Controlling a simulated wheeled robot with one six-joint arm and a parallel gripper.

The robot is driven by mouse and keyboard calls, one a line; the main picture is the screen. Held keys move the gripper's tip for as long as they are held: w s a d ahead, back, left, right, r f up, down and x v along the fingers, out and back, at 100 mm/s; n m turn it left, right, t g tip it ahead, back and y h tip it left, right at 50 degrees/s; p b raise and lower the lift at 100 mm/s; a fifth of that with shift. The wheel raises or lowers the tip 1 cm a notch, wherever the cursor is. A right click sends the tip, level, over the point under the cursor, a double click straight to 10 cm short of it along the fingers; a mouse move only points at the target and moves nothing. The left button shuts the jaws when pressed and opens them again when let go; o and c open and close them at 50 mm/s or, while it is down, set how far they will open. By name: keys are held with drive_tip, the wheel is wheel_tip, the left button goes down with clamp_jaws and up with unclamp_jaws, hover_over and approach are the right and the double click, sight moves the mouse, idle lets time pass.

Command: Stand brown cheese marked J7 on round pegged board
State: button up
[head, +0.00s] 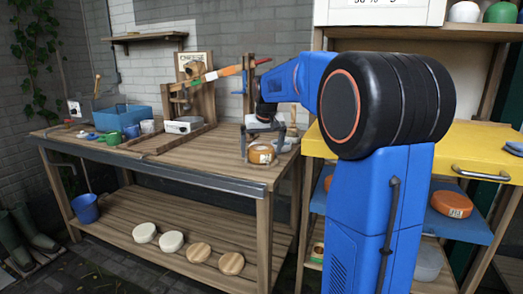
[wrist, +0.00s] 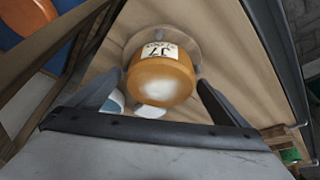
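The brown cheese (head: 261,154) sits near the front right corner of the workbench, its pale label facing me. In the wrist view the label on the cheese (wrist: 160,82) reads J7. It rests on the round pegged board (wrist: 178,33), and short grey pegs show around its edge. The cheese looks level, with its flat face up. My gripper (head: 262,152) points down over the cheese. In the wrist view my gripper (wrist: 158,84) has its fingers spread on either side, with a narrow gap showing at each side.
An orange labelled cheese (head: 452,204) lies on the blue shelf at right. Several cheese rounds (head: 172,241) lie on the lower shelf.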

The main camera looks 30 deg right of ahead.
drive_tip(key=v, duration=1.7)
drive_tip(key=shift+r, duration=0.25)
drive_tip(key=s+a+f+n, duration=0.1)
drive_tip(key=s+a+f, duration=0.4)
drive_tip(key=s+f, duration=0.5)
drive_tip(key=s+a+f+n+y, duration=0.1)
drive_tip(key=s+a+f, duration=0.5)
drive_tip(key=s+f, duration=0.4)
drive_tip(key=s+a+f+n, duration=0.1)
drive_tip(key=s+a+f, duration=0.4)
drive_tip(key=s+f, duration=0.4)
drive_tip(key=s, duration=0.4)
drive_tip(key=shift+a+f+n, duration=0.25)
drive_tip(key=shift+f+n, duration=0.05)
drive_tip(key=shift+f, duration=0.1)
drive_tip(key=shift+s+d, duration=0.1)
